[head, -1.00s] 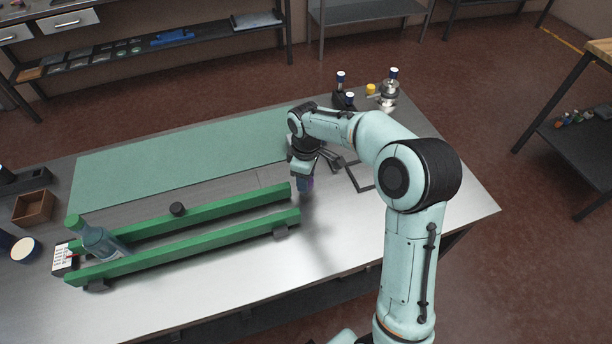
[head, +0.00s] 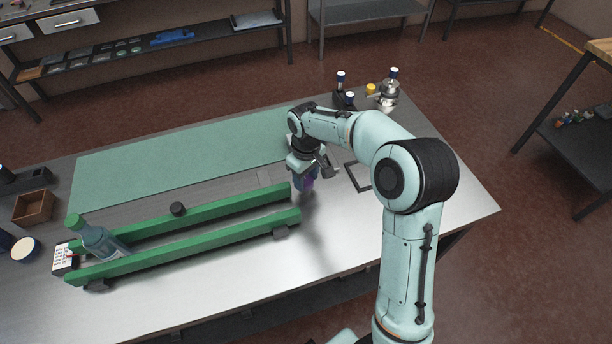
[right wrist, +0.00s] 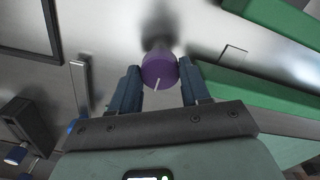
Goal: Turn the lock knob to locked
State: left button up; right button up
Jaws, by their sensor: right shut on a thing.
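A purple lock knob (right wrist: 160,70) with a white line on its face shows in the right wrist view. The line points toward the gripper's palm, tilted slightly. In the head view the knob (head: 308,184) sits at the right end of the green rails, partly hidden. My right gripper (right wrist: 159,76) is shut on the knob, one dark blue finger on each side. It also shows in the head view (head: 304,178), pointing down at the bench. My left gripper is not in view.
Two green rails (head: 190,240) lie along the metal bench, with a green-capped bottle (head: 103,242) leaning at their left end. A dark square frame (head: 357,177) lies right of my gripper. Blue-topped items (head: 350,99) stand at the back. The front right bench is bare.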

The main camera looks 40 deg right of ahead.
jog(key=o, duration=1.1)
jog(key=shift+c, duration=0.2)
